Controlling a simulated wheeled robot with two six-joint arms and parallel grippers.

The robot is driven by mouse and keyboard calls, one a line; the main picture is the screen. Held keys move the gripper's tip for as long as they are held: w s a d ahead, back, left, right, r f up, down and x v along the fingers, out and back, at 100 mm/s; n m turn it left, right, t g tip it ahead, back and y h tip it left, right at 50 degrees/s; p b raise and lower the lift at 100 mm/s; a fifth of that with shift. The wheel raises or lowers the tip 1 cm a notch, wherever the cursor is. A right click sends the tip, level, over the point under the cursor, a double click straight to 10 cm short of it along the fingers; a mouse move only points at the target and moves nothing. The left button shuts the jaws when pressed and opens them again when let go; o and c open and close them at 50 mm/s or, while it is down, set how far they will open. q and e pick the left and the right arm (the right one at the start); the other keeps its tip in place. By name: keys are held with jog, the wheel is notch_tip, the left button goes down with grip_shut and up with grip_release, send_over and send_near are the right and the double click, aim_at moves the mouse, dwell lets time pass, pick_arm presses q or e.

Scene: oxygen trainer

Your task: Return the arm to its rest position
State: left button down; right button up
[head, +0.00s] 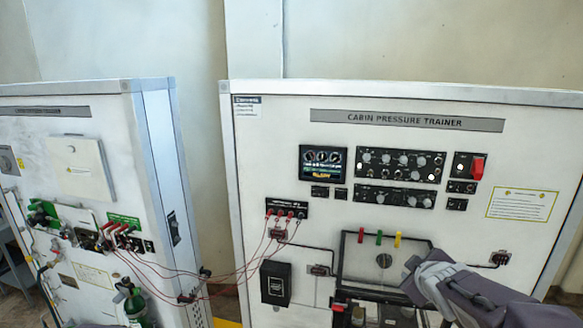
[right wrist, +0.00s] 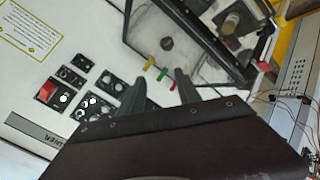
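My right arm (head: 480,295) comes in from the lower right in the head view. Its gripper (head: 410,275) is in front of the lower part of the cabin pressure trainer panel (head: 270,150), by the right side of the clear-fronted box. In the right wrist view the two dark fingers of the right gripper (right wrist: 160,88) stand apart with nothing held between them. Red, green and yellow levers (right wrist: 162,74) show beyond the fingertips. The same levers are on the box top in the head view, with the green one (head: 379,237) in the middle. My left gripper is not in view.
A second white cabinet (head: 150,130) stands at the left, with green fittings and a green cylinder (head: 135,305). Thin red cables (head: 215,275) hang across the gap between the cabinets. A black box (head: 275,283) and a red-covered switch (head: 477,168) are on the panel.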

jog(key=s+a+f+m+g+y+b, duration=0.1)
jog(key=s+a+f+m+g, duration=0.35)
jog(key=s+f, duration=0.55)
jog(key=s+a+f+m+g+y+b, duration=0.15)
jog(key=s+a+f+m+g, duration=0.35)
jog(key=s+f, duration=0.55)
pick_arm(q)
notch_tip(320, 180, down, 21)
jog(key=b, duration=1.8)
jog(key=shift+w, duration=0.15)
pick_arm(e)
notch_tip(320, 180, down, 21)
jog(key=a+n, duration=0.1)
jog(key=a, duration=0.1)
jog(key=shift+s+n, duration=0.3)
jog(key=shift+n, duration=0.05)
jog(key=shift+r+y, duration=0.1)
jog(key=shift+y, duration=0.15)
